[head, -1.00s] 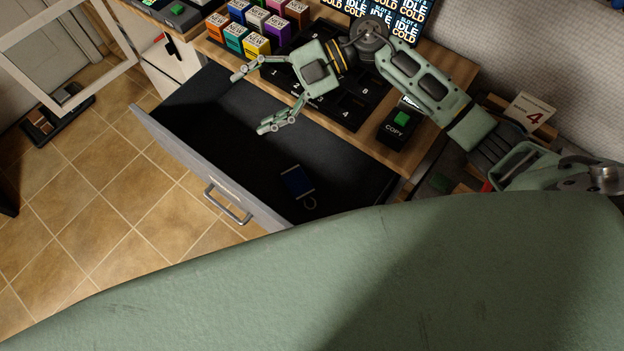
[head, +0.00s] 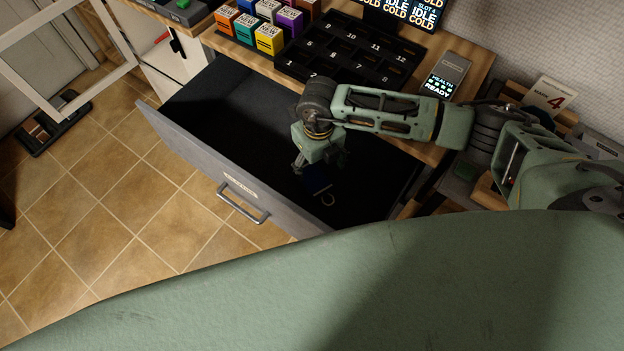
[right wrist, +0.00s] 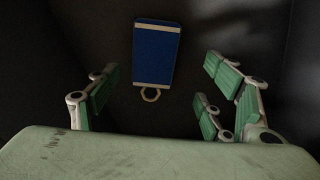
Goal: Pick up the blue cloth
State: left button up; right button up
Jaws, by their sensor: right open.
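The blue cloth (head: 319,184) is a flat blue rectangle with a pale band at each end and a light ring at one end. It lies on the dark floor of the open drawer (head: 186,152). In the right wrist view the cloth (right wrist: 156,55) is in full view, beyond and between the spread fingers. My right gripper (head: 318,165) points down into the drawer, above the cloth, and partly hides it in the head view. It is open and empty; its green-padded fingers are apart from the cloth. My left gripper is not in view.
The drawer's grey front (head: 215,174) with its handle bounds it on the near left. The counter above holds a black numbered tray (head: 345,50), several coloured boxes (head: 268,38) and a HEALTH READY device (head: 446,75).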

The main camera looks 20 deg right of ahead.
aim_at(314, 178)
jog(key=f, duration=0.3)
jog(key=a+f+p, duration=0.1)
jog(key=f, duration=0.1)
jog(key=shift+s+f, duration=0.1)
jog(key=shift+f, duration=0.15)
jog(key=shift+d+f, duration=0.1)
jog(key=shift+f, duration=0.3)
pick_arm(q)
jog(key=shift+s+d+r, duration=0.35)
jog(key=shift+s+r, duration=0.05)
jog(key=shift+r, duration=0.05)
